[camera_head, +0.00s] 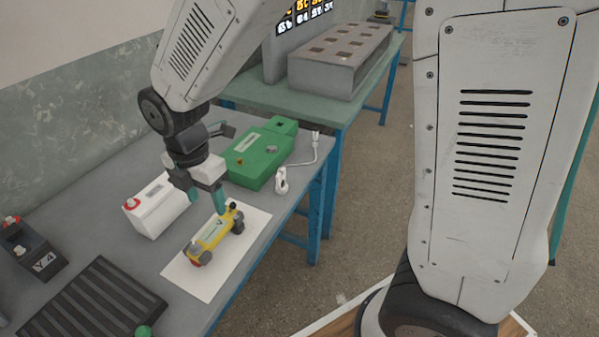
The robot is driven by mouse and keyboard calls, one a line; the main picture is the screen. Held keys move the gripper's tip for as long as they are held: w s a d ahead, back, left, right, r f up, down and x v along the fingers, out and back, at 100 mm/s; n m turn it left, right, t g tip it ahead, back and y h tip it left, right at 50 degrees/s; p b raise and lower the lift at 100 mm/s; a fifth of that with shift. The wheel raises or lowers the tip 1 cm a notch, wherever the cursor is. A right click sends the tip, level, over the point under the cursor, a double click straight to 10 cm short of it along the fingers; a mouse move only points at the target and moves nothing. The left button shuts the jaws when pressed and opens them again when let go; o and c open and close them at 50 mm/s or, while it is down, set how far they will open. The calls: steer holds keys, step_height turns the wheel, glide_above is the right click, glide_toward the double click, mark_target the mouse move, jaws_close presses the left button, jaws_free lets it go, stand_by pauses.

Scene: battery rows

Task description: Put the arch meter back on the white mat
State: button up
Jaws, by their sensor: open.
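A yellow device with dark ends, which I take to be the arch meter (209,237), lies on the white mat (181,274) on the grey bench. It lies lengthwise along the mat, and its far end is close to one of my fingers. My gripper (206,201) points down with its teal fingers spread open. One finger overlaps the meter's far end in the picture, and the other is to the left, near the white battery. I cannot tell whether a finger touches the meter.
A white battery (158,207) with a red terminal stands left of the mat. A green box (257,160) and a white cabled clamp (281,181) are behind. A dark ribbed tray (95,303) and a dark block (33,250) are at front left. The bench edge runs right of the mat.

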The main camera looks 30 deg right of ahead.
steer(key=s+d+r+m, duration=0.7)
steer(key=s+d+m, duration=0.2)
steer(key=m, duration=0.3)
steer(key=s+d+r+m+t, duration=0.1)
steer(key=s+d+r+m, duration=0.5)
steer(key=s+d+m, duration=0.4)
steer(key=d+m, duration=0.1)
steer(key=m, duration=0.1)
steer(key=shift+s+d+r+m, duration=0.25)
steer(key=shift+d+r+m, duration=0.15)
stand_by(1.6)
